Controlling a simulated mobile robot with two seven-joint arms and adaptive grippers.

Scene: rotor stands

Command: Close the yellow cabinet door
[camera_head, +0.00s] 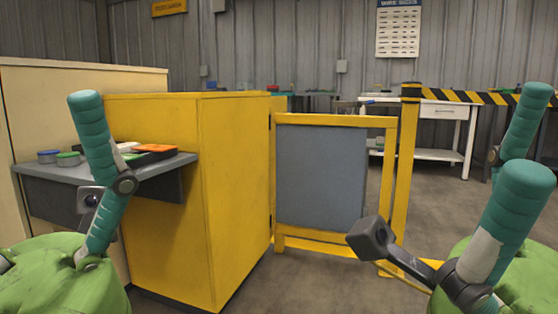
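The yellow cabinet (175,190) stands left of centre, its top and two sides in view. A door (320,175), a grey panel in a yellow frame, is joined by dark hinges to the cabinet's right edge. It stands swung out to the right, reaching near a yellow post. My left gripper (90,199) is at the left, in front of the grey shelf. My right gripper (372,238) is in front of the door's lower right corner. Whether it touches the door cannot be told. Finger openings do not show clearly on either gripper.
The yellow post (405,165) carries a black-and-yellow barrier band (470,97) to the right. A grey shelf (160,172) with small containers and an orange item (155,149) juts out at left. A white table (440,125) stands behind. Bare floor lies below the door.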

